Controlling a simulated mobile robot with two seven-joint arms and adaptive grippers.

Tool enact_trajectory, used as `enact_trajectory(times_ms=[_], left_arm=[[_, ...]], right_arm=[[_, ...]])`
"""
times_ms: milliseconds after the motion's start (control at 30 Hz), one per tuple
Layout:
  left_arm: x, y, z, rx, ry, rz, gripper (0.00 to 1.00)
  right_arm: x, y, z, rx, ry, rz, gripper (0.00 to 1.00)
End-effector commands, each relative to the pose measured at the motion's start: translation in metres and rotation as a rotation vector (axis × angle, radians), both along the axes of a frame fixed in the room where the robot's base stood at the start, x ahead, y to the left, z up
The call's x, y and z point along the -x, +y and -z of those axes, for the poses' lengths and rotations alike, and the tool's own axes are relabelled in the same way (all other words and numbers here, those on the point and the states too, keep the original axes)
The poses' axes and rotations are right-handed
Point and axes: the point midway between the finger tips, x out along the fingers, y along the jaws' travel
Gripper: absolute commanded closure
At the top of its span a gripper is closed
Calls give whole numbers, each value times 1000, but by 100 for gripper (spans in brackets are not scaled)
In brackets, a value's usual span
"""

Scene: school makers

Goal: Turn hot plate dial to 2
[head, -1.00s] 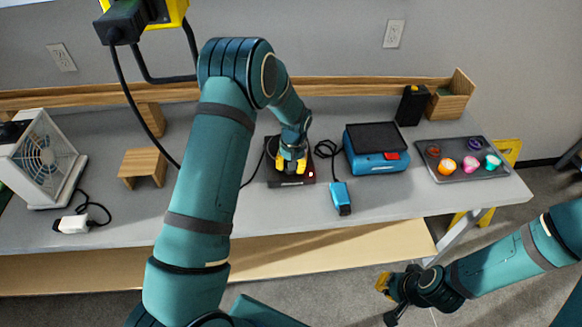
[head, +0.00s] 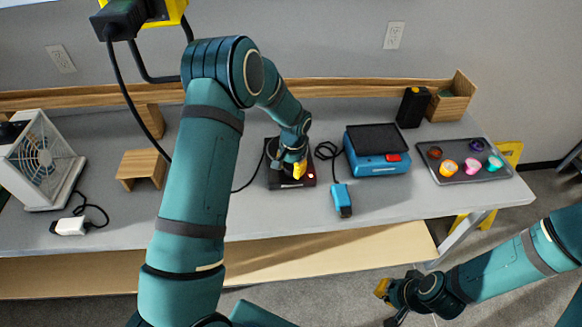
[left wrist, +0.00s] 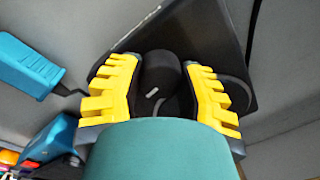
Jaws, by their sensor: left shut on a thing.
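The hot plate (head: 277,181) is a small black unit on the grey bench, with a lit red spot at its front right. In the left wrist view its dark body (left wrist: 217,28) lies beyond the fingers. My left gripper (head: 297,170) is over it, pointing down. In the left wrist view its yellow fingers (left wrist: 160,90) are on both sides of a round black dial (left wrist: 158,72) with a small white mark, and are shut on it. The dial's numbers cannot be read. My right gripper (head: 386,303) hangs empty before the bench, its fingers apart.
A blue device (head: 377,165) and a blue handheld piece (head: 341,199) with a cable stand right of the hot plate. A tray (head: 450,178) of colourful items is further right. A wooden stand (head: 141,167) and a white fan (head: 42,160) are left.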

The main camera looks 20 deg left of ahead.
Motion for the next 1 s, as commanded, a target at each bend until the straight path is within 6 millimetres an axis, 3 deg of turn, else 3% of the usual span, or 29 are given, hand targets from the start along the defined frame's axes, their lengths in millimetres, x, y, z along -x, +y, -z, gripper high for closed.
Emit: enact_trajectory(times_ms=[300,333,400,767,1000], left_arm=[[1,-1,1,1,3,2,98],[1,-1,1,1,3,2,52],[1,-1,1,1,3,1,28],[0,0,-2,0,0,0,26],[0,-3,-34,1,-3,1,26]], right_arm=[[0,0,0,0,0,0,100],[0,0,0,0,0,0,100],[0,0,0,0,0,0,100],[0,0,0,0,-1,0,100],[0,0,0,0,0,0,100]])
